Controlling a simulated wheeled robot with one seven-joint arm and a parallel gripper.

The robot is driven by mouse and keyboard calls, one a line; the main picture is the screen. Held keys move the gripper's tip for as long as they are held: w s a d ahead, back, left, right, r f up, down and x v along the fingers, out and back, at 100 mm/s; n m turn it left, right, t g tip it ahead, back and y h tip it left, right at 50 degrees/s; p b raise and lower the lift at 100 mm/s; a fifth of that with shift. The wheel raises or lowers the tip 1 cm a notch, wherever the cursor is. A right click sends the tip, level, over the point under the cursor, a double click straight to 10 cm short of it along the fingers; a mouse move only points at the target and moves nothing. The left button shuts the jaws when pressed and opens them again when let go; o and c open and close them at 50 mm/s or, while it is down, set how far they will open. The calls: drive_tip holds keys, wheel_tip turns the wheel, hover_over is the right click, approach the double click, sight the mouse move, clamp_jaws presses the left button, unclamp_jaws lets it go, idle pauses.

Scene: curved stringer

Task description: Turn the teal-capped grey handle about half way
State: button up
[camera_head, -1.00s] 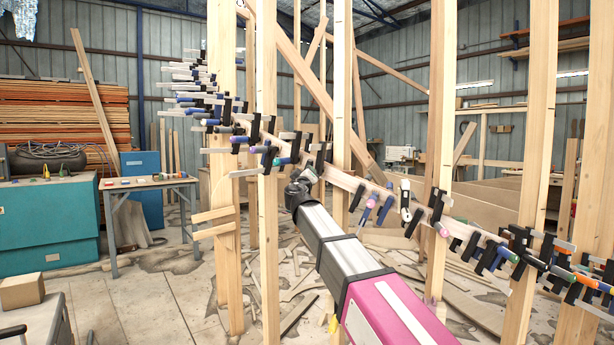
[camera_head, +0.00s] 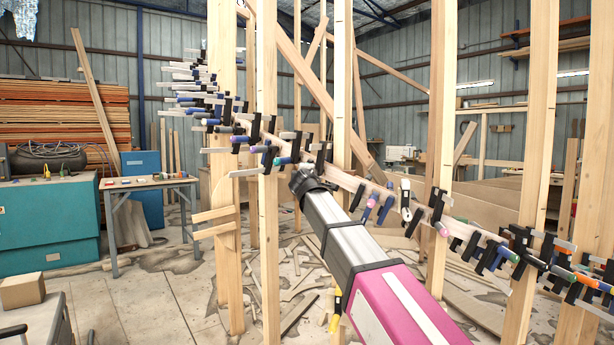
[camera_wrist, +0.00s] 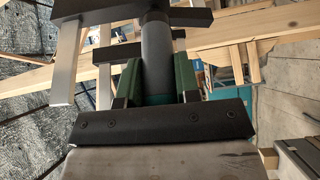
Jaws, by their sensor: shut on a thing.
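In the wrist view the grey handle (camera_wrist: 156,62) stands between the two green-padded fingers of my gripper (camera_wrist: 158,80). The fingers are shut on it from both sides. A band of teal shows at the handle's near end (camera_wrist: 158,99), close to the gripper's dark body. The handle belongs to a clamp whose black jaw (camera_wrist: 100,16) and pale bar (camera_wrist: 63,65) show at the upper left. In the head view my arm reaches up to the clamp row, and its wrist (camera_head: 306,184) hides the handle and the fingers.
Clamps with coloured handles crowd the curved wooden stringer (camera_head: 345,181) on both sides of my wrist. Upright posts (camera_head: 267,250) stand close to the left of my arm, with another post (camera_head: 437,140) to the right. Wood scraps litter the floor.

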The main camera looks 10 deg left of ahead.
drive_tip(key=shift+n+g, duration=0.3)
drive_tip(key=shift+n, duration=0.3)
drive_tip(key=o, duration=0.9)
drive_tip(key=s, duration=0.3)
drive_tip(key=s+d, duration=0.1)
drive_tip(key=s, duration=0.3)
drive_tip(key=s+d, duration=0.1)
drive_tip(key=s, duration=0.2)
drive_tip(key=shift+s, duration=0.3)
